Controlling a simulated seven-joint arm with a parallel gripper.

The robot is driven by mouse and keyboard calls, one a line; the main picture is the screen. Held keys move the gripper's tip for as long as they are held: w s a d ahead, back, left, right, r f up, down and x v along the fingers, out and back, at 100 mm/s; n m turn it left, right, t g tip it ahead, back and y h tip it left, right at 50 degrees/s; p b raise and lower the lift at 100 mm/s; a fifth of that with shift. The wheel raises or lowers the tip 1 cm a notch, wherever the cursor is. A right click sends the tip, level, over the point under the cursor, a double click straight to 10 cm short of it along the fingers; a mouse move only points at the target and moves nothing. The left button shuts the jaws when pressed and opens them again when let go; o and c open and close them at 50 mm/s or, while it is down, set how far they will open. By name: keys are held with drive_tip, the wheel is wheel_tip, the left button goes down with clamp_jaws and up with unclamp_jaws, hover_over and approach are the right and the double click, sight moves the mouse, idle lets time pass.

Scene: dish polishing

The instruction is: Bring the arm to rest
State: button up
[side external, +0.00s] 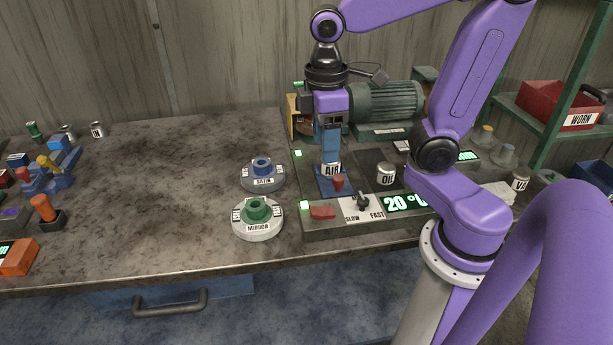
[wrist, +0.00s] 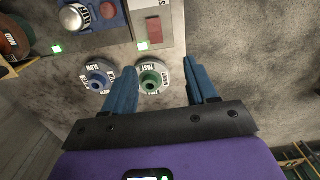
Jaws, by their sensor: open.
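My gripper (side external: 331,152) points down in the side view, in front of the grey-green motor, with its blue fingers overlapping the area just above the AIR fitting (side external: 333,169). How far apart they are in depth is unclear there. In the wrist view my gripper (wrist: 160,68) has its two blue fingers spread wide, with nothing held between them. The green-hubbed MIRROR disc (side external: 257,219) and the blue-hubbed SATIN disc (side external: 263,174) lie on the bench to the left. In the wrist view the green-hubbed disc (wrist: 151,77) shows beyond and between the fingers, and the blue-hubbed disc (wrist: 98,76) left of them.
The motor (side external: 385,103) stands behind my gripper. The control panel has a red button (side external: 322,212), a speed knob (side external: 362,201) and a green display (side external: 405,202). An OIL can (side external: 386,174) stands right of the AIR fitting. The bench's middle left (side external: 150,190) is clear.

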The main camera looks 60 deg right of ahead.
drive_tip(key=s+a+f+n, duration=0.1)
drive_tip(key=s+f+n, duration=0.2)
drive_tip(key=s, duration=0.9)
wheel_tip(320, 180, down, 3)
drive_tip(key=shift+a+r+y, duration=0.15)
drive_tip(key=shift+r+y, duration=0.05)
drive_tip(key=shift+y, duration=0.1)
